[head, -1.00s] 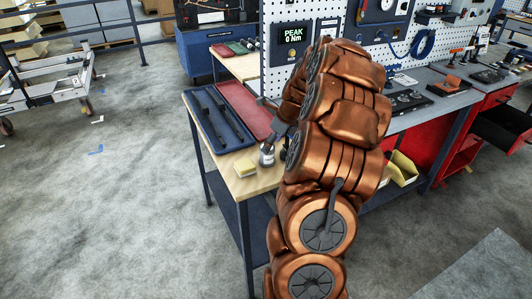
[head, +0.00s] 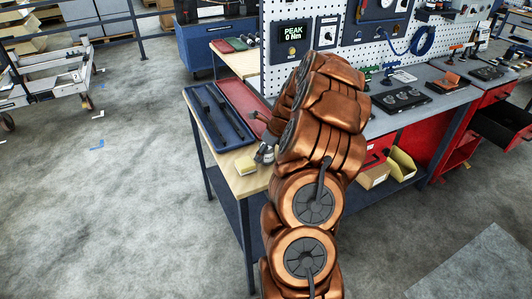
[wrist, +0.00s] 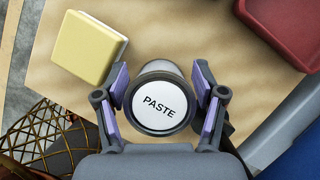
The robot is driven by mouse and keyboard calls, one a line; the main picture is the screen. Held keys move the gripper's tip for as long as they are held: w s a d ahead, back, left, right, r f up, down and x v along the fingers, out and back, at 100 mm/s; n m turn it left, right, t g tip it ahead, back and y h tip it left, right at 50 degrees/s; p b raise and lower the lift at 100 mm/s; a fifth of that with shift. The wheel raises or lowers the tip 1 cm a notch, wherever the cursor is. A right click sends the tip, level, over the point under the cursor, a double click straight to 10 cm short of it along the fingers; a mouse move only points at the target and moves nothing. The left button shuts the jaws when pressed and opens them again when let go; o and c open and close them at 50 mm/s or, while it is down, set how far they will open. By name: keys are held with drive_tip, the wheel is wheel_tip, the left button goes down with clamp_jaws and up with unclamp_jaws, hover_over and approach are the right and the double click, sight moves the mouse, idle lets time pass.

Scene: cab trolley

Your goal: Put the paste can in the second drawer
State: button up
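The paste can (wrist: 160,106) stands upright on the wooden bench top, its white lid marked PASTE facing my wrist camera. My gripper (wrist: 160,68) is around it, one purple-padded finger on each side. Narrow gaps seem to show beside the can near the fingertips, so the fingers look open. In the head view the can and gripper are small and partly hidden by my arm. A red drawer cabinet (head: 457,158) stands at the right, with a dark drawer (head: 508,121) pulled out. Which drawer is second is not clear.
A yellow block (wrist: 87,47) lies close beside the can. A blue tray (head: 236,136) and a red tray (head: 247,104) lie behind it. Yellow bins (head: 402,165) sit below the grey bench.

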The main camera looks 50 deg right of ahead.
drive_tip(key=c, duration=1.2)
wheel_tip(320, 180, up, 10)
drive_tip(key=b, duration=0.3)
drive_tip(key=w+a+f+n, duration=0.1)
drive_tip(key=a+n, duration=0.1)
drive_tip(key=a, duration=0.1)
drive_tip(key=w+a+f+n+g+y, duration=0.1)
drive_tip(key=w+a+n, duration=0.1)
drive_tip(key=a+n, duration=0.1)
drive_tip(key=w+a+f+n+y, duration=0.1)
drive_tip(key=a+n, duration=0.1)
drive_tip(key=n, duration=0.1)
drive_tip(key=shift+w+a+g, duration=0.2)
drive_tip(key=shift+a+g, duration=0.2)
drive_tip(key=shift+w+a+f+n+g+h, duration=0.45)
drive_tip(key=shift+a+f+n+g, duration=0.7)
drive_tip(key=shift+a+n, duration=3.35)
drive_tip(key=shift+w+a+f+n+g+h, duration=0.15)
drive_tip(key=shift+a+f+n+g+h, duration=0.75)
drive_tip(key=shift+a+n, duration=3.55)
drive_tip(key=shift+w+a+f+n+g+h, duration=0.3)
drive_tip(key=shift+a+f+n+g, duration=1.15)
drive_tip(key=shift+a+n, duration=3.05)
drive_tip(key=shift+a+m, duration=0.8)
drive_tip(key=shift+m, duration=0.05)
